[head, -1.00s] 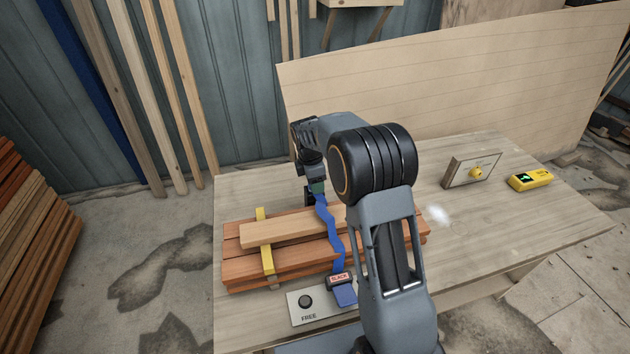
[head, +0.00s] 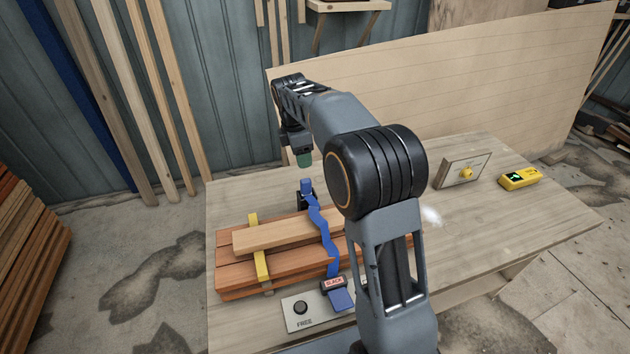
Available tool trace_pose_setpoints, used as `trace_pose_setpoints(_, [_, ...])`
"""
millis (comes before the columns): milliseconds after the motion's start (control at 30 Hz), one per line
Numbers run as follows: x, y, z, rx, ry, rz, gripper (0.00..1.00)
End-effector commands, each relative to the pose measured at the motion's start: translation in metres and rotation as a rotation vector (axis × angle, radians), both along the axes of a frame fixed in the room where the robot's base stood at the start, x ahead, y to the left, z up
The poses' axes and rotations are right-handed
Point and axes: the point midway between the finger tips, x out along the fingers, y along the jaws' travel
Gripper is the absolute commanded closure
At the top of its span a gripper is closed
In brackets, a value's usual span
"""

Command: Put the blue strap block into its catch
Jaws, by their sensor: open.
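The blue strap block (head: 306,186) is at the far end of a wavy blue strap (head: 320,232). It shows at the top of a small black catch (head: 304,200) behind the timber stack. I cannot tell how deep it sits in the catch. The strap runs over the boards to a near buckle (head: 333,283) labelled SLACK. My gripper (head: 304,160) is open above the block and apart from it, pointing down. Its fingers are small and partly hidden by each other.
The reddish timber stack (head: 240,276) carries a paler board (head: 270,238) and a yellow band (head: 261,262). A plate with a black knob (head: 300,307) reads FREE. A panel with a yellow knob (head: 463,172) and a yellow device (head: 519,179) stand right. A large curved panel (head: 470,80) rises behind.

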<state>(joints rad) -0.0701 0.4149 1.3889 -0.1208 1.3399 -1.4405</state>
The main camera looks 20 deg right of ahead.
Motion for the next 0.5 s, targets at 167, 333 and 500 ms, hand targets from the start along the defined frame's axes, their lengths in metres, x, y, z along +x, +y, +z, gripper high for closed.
trace_pose_setpoints(167, [-0.039,-0.004,0.023,0.032,-0.080,-0.227,0.49])
trace_pose_setpoints(333, [-0.103,-0.009,0.035,0.102,-0.190,-0.592,0.49])
trace_pose_setpoints(500, [-0.165,-0.012,0.028,0.193,-0.279,-0.952,0.49])
